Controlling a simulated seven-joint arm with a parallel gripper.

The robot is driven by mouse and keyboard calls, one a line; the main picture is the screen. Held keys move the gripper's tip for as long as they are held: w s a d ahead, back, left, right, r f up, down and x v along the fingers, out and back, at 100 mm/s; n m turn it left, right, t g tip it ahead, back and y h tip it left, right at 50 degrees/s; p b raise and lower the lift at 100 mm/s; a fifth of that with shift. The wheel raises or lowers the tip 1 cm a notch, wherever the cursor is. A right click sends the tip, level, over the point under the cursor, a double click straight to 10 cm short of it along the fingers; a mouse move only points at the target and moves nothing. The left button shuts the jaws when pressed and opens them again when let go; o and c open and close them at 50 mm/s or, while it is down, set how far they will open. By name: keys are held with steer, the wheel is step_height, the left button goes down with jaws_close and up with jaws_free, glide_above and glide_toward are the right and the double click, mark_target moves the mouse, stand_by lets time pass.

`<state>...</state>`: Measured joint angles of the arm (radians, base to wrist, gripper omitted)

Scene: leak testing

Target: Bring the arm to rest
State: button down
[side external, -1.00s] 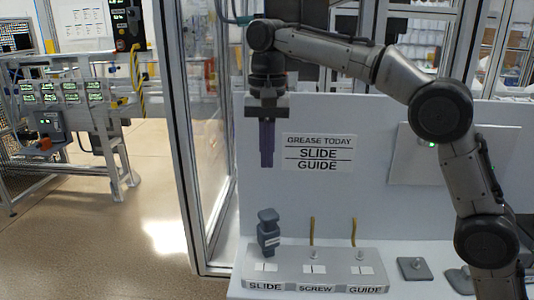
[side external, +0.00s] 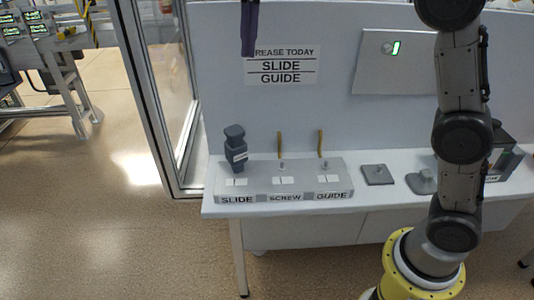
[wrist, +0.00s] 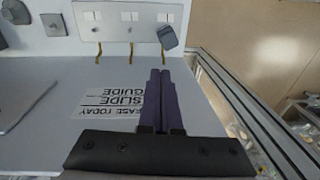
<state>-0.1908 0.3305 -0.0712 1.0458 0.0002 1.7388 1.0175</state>
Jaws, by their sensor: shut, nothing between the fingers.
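My gripper (side external: 250,28) is at the top edge of the side external view, in front of the white back panel and just above the left end of the sign. Its dark purple fingers point down and its upper part is out of frame. In the wrist view, my gripper (wrist: 160,76) has its two fingers together with nothing between them. The fingers are clear of the bench and the parts on it. My arm rises at the right from its yellow base, and its top is cut off by the frame.
A sign (side external: 282,66) reads "GREASE TODAY SLIDE GUIDE". Below, a grey station block (side external: 284,195) is labelled SLIDE, SCREW, GUIDE. A dark grey labelled tool (side external: 235,147) stands at SLIDE; thin yellow-brown sticks (side external: 280,145) rise behind SCREW and GUIDE. A panel (side external: 396,68) has a green light.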

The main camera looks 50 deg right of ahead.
steer(key=s+d+n+t, duration=0.1)
steer(key=s+d, duration=0.2)
steer(key=s, duration=0.6)
steer(key=s+d+n+t, duration=0.1)
steer(key=s+d, duration=0.3)
steer(key=s, duration=0.5)
steer(key=s+f+n+t, duration=0.1)
steer(key=s+f+n, duration=0.2)
steer(key=f, duration=0.5)
steer(key=s+d+f+n+t, duration=0.1)
steer(key=s+f+n, duration=0.3)
steer(key=f, duration=0.4)
steer(key=shift+s, duration=0.4)
